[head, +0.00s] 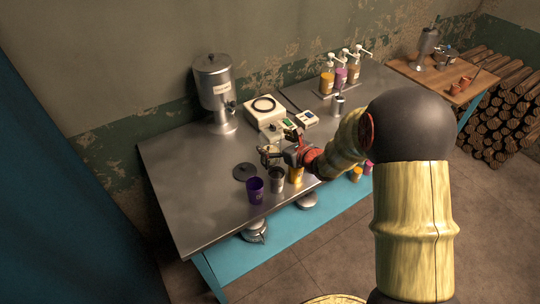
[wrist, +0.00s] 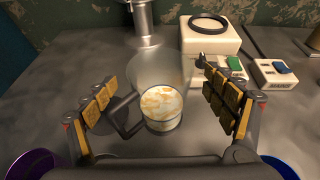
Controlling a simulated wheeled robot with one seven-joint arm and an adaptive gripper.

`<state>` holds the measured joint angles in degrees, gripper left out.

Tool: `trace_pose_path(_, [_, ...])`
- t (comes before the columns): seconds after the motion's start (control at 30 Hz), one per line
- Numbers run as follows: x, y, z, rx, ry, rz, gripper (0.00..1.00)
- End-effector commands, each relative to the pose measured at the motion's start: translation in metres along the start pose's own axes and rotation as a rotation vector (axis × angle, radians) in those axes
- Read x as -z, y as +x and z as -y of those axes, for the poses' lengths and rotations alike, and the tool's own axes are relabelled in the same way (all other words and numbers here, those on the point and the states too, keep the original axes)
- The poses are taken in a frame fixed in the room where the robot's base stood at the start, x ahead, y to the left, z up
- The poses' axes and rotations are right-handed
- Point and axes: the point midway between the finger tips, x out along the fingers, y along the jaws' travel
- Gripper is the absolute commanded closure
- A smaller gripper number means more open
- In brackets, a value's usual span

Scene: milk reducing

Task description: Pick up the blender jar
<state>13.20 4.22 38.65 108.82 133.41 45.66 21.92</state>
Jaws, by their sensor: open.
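The clear blender jar (wrist: 161,122) stands on the metal table in the wrist view, with a pale, brown-streaked milky content inside. Its dark handle (wrist: 122,118) points to the left. My gripper (wrist: 158,98) is open, with one yellow-padded finger on each side of the jar; the handle lies near the left finger. Whether either finger touches the jar is unclear. In the head view my gripper (head: 272,152) is low over the table, and the jar is hard to make out behind it.
A white appliance with a black ring (head: 264,109) stands behind. A steel dispenser (head: 214,86) is at back left. A black lid (head: 245,172), a purple cup (head: 255,191), a grey cup (head: 277,181) and a yellow cup (head: 295,175) stand close in front. The table's left part is clear.

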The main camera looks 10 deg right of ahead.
Motion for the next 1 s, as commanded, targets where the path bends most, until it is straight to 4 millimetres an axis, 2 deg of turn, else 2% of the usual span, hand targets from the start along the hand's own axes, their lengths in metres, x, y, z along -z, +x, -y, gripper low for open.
trace_pose_path(0.1, [0.002,0.017,0.000,-0.001,0.000,-0.001,0.15])
trace_pose_path(0.2, [0.001,0.023,0.000,0.000,-0.001,-0.001,0.15])
trace_pose_path(0.47, [0.000,0.024,0.000,0.000,0.000,-0.001,0.16])
trace_pose_path(1.0, [0.001,0.024,0.000,0.000,0.000,-0.001,0.47])
